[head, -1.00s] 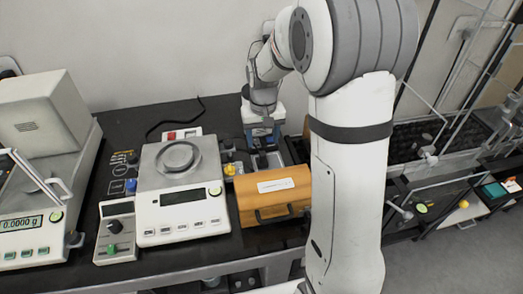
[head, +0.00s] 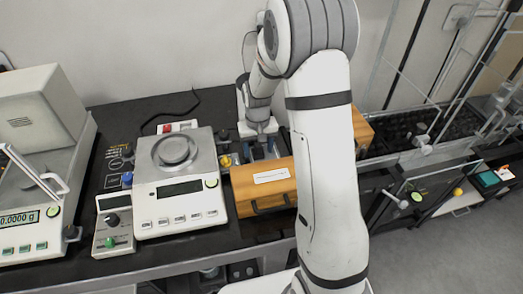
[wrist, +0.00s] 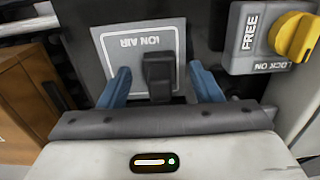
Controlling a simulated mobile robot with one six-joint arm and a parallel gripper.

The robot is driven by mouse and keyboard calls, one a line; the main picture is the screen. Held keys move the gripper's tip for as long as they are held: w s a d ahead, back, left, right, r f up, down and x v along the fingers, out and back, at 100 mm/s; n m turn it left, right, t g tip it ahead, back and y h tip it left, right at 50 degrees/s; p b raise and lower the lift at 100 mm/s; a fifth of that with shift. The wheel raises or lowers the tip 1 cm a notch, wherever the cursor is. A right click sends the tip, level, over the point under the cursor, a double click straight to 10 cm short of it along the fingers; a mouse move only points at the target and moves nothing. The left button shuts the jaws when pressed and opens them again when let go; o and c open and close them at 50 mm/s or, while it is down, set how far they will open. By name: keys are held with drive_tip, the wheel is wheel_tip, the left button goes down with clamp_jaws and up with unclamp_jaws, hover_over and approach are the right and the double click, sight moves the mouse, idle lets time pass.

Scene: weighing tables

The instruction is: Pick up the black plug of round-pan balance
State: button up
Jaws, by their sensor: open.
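The round-pan balance (head: 180,198) stands on the black table in the head view, with its round metal pan (head: 174,150) on top. The black plug (wrist: 159,72) shows in the wrist view as a small upright block in front of a grey plate marked ION AIR. My gripper (wrist: 161,88) is open, with one blue finger on each side of the plug and a visible gap on both sides. In the head view my gripper (head: 263,150) points down behind the wooden box; the plug is not clearly visible there.
A wooden box (head: 262,204) stands right of the balance, close to my gripper. In the wrist view a yellow knob (wrist: 297,38) on a grey FREE/LOCK ON plate lies to the right. Another balance (head: 30,235) stands at the far left.

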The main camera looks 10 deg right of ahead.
drive_tip(key=shift+c, duration=0.4)
drive_tip(key=c, duration=1)
